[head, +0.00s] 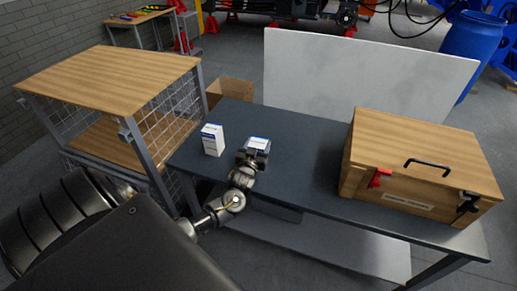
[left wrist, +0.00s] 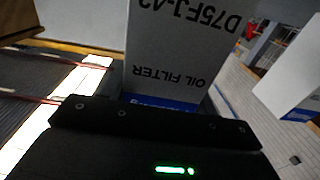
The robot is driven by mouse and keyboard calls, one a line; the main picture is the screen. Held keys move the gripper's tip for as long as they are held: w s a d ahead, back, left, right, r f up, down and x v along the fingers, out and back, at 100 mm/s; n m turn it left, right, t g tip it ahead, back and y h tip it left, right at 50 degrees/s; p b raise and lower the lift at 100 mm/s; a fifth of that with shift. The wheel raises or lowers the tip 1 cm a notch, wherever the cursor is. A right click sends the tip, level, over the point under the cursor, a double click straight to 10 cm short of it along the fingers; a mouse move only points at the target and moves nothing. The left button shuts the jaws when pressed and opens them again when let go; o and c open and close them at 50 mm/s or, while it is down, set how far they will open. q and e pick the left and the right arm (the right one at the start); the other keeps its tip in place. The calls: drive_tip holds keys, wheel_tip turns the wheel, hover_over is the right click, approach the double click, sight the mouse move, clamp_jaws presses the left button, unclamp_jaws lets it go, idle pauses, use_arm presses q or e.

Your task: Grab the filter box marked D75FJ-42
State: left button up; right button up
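The filter box marked D75FJ-42 (left wrist: 182,45) fills the upper middle of the left wrist view, its print upside down with "OIL FILTER" and a blue band. In the head view this white and blue box (head: 258,143) shows just beyond my left gripper (head: 252,160), which hides its lower part. The box sits between the gripper's sides, close to the palm. Whether the fingers press on it I cannot tell. A second white and blue box (head: 212,140) stands upright on the table to the left; a white box (left wrist: 285,65) also shows at right in the left wrist view. My right gripper is out of view.
The dark table (head: 305,165) has clear room between the boxes and a wooden crate (head: 420,165) with a handle and red latch at right. A wood-topped wire-mesh shelf (head: 110,80) stands at left. A white panel (head: 365,85) rises behind the table.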

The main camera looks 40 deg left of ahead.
use_arm(q)
drive_tip(key=c, duration=0.7)
drive_tip(key=shift+o, duration=0.2)
drive_tip(key=shift+r, duration=0.1)
